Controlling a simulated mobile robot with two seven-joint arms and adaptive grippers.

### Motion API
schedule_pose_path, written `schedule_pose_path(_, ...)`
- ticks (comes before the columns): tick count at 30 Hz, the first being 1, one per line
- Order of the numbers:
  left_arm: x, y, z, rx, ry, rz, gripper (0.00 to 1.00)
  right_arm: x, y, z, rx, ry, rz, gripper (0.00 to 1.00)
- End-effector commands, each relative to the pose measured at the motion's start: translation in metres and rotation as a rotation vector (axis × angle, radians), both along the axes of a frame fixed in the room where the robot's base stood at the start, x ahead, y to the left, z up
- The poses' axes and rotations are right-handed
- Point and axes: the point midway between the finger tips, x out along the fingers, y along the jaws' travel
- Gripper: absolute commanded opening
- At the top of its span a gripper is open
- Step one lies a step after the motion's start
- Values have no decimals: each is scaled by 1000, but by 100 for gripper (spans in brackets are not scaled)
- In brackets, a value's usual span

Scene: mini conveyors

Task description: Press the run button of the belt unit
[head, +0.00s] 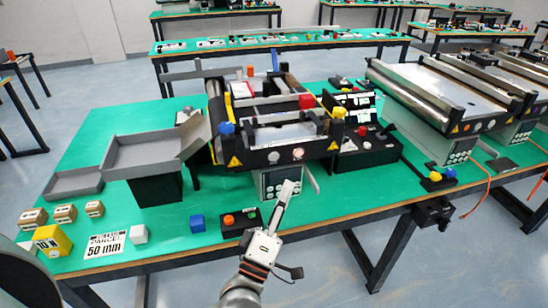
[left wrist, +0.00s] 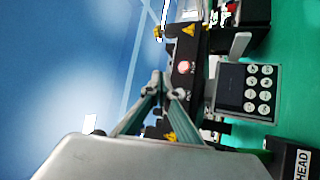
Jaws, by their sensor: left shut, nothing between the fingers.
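The belt unit (head: 255,145) stands on the green table. Its black front rail carries a pale reddish round button (head: 297,152), which also shows in the left wrist view (left wrist: 185,67). A grey round part (head: 273,156) sits beside it. Below the rail hangs a keypad panel with several round keys (head: 268,184), clearer in the left wrist view (left wrist: 262,90). I cannot read which is the run button. My left gripper (head: 290,188) is shut and empty, in front of the keypad panel in the head view. Contact cannot be told. My right gripper is not in view.
A grey tray (head: 150,150) stands left of the unit. A black box with knobs (head: 365,145) is to its right. Another conveyor (head: 435,90) stands further right.

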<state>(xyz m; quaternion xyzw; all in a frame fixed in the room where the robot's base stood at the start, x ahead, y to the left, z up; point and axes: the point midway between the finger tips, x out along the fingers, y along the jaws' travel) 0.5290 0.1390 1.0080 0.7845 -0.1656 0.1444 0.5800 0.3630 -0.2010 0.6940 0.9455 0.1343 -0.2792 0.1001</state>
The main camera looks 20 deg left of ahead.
Motion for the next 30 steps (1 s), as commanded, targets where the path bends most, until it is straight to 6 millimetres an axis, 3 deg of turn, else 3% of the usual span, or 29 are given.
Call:
schedule_pose_path(18,58,39,0,4,0,0,0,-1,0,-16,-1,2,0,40)
schedule_pose_path(30,72,48,0,2,0,0,0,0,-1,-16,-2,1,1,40)
